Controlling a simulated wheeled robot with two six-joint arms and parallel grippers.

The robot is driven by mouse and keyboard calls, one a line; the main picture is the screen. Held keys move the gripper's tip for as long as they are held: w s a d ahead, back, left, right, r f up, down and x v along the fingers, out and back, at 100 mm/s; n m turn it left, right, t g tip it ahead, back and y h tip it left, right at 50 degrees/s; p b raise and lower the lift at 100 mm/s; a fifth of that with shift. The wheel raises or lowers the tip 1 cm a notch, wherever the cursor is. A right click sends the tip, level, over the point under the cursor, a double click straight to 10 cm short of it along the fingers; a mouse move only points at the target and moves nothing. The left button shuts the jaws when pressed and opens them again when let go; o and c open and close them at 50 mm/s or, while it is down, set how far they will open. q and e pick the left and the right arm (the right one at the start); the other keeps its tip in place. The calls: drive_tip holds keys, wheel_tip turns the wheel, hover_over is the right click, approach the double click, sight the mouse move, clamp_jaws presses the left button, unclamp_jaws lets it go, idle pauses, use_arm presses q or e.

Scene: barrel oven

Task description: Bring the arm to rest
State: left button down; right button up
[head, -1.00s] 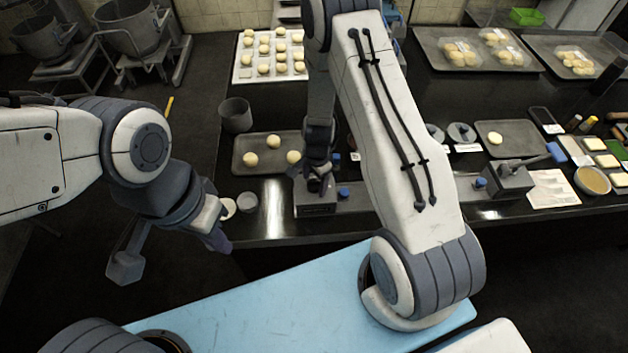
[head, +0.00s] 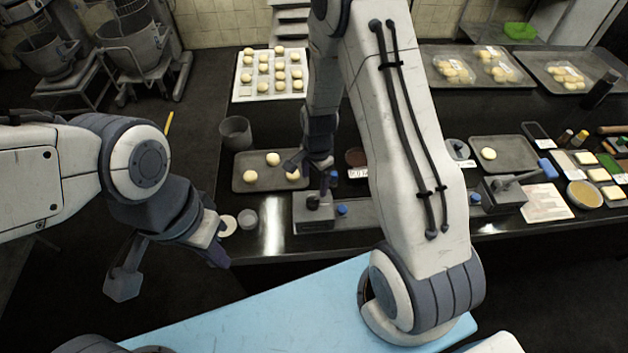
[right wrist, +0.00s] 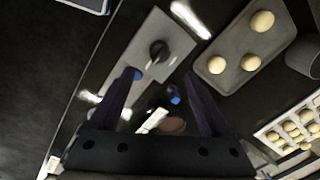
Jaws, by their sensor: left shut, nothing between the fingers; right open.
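My right gripper (head: 309,175) is open and empty above the front of the black table. It hangs just over a grey box-shaped device with a dark knob (head: 313,203). In the right wrist view, my right gripper (right wrist: 162,88) has its two dark fingers spread wide, with the device's dark knob (right wrist: 159,51) beyond them, apart from the fingers. My left gripper (head: 217,256) is shut and empty, hanging low left of the table's front edge. Its fingertips are dark and hard to make out against the floor.
A grey tray with dough balls (head: 243,180) lies beside my right gripper, and a grey cup (head: 236,132) stands behind it. A white tray of dough balls (head: 240,92) is farther back. A second knobbed device (head: 503,196) is at right.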

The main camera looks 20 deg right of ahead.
drive_tip(key=s+a+r+n+b, duration=0.7)
drive_tip(key=s+a+n+b, duration=0.15)
drive_tip(key=a+n, duration=0.35)
drive_tip(key=s+a+r+n+b, duration=0.2)
drive_tip(key=s+n+b, duration=0.2)
drive_tip(key=s+n, duration=0.6)
drive_tip(key=s, duration=0.4)
drive_tip(key=shift+s+a+r+g+y, duration=0.2)
drive_tip(key=shift+s+g+y, duration=0.05)
drive_tip(key=shift+g+y, duration=0.15)
drive_tip(key=shift+w, duration=0.15)
